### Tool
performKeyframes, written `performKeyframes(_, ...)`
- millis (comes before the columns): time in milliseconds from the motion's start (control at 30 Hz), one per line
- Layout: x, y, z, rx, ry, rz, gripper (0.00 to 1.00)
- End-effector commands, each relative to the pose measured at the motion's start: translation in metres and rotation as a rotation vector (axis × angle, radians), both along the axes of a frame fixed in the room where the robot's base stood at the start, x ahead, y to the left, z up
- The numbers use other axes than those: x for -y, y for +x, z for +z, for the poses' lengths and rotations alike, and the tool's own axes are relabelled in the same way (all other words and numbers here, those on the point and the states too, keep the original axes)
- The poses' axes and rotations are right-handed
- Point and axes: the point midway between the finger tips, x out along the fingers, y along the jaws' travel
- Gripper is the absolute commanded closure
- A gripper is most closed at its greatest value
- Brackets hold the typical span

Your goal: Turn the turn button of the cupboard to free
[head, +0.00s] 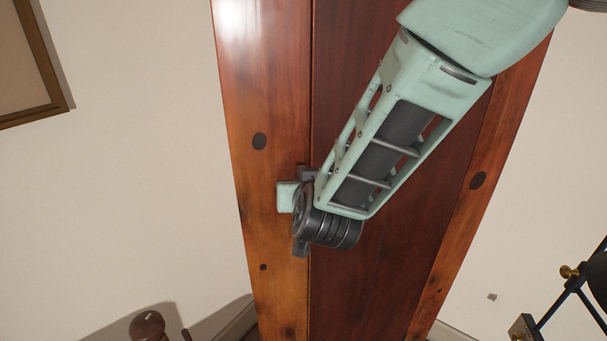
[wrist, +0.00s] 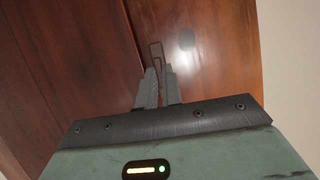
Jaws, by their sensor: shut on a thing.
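The cupboard (head: 264,90) is tall, of red-brown wood, with an upright seam between a lighter left strip and a darker panel. It fills most of the wrist view (wrist: 90,60). The turn button (wrist: 155,50) shows in the wrist view as a small, narrow brownish piece near the seam. My gripper (wrist: 159,74) is shut on it, with the two grey fingers close together on either side. The button's far end sticks out past the fingertips. In the head view, my arm and wrist hide the button and the fingertips.
A picture frame (head: 35,65) hangs on the pale wall at left. A dark wooden knob-topped piece (head: 147,325) stands at lower left. A black metal object with brass knobs (head: 569,272) is at lower right. Bare wall lies on both sides of the cupboard.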

Motion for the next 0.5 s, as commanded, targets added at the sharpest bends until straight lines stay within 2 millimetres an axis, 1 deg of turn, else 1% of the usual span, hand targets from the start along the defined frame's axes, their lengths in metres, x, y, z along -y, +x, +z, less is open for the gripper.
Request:
performKeyframes(33, -0.0006, -0.0003, 0.0026, 0.002, -0.019, 0.0, 1.0)
performKeyframes(200, -0.0002, 0.0, 0.0009, 0.008, -0.064, 0.0, 1.0)
performKeyframes(500, -0.0002, 0.0003, 0.0001, 0.012, -0.084, -0.001, 1.0)
